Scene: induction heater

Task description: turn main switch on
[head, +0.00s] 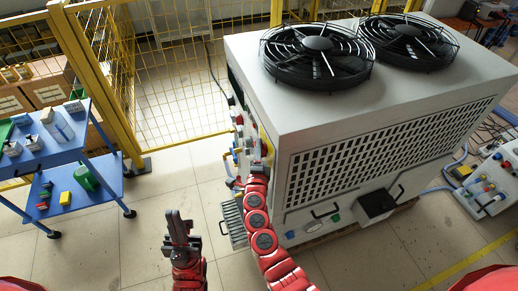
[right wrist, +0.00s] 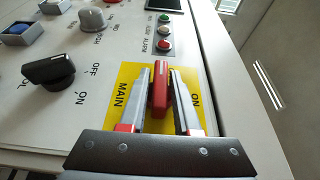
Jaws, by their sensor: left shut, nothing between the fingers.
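The main switch is a red handle (right wrist: 160,90) on a yellow plate (right wrist: 131,72) marked MAIN and ON, in the right wrist view. The handle points roughly up the picture, away from the gripper's base. My right gripper (right wrist: 168,92) is open, with one finger on each side of the handle. The left finger is very close to the handle; I cannot tell if it touches. In the head view my right arm reaches along the heater's (head: 258,85) left side, and the switch is hidden there. My left gripper (head: 180,222) is shut and empty, above the floor.
A black knob (right wrist: 48,70) with OFF and ON marks and small push buttons (right wrist: 163,31) sit on the same panel. A blue cart (head: 60,150) stands at the left. A yellow fence (head: 185,95) runs behind.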

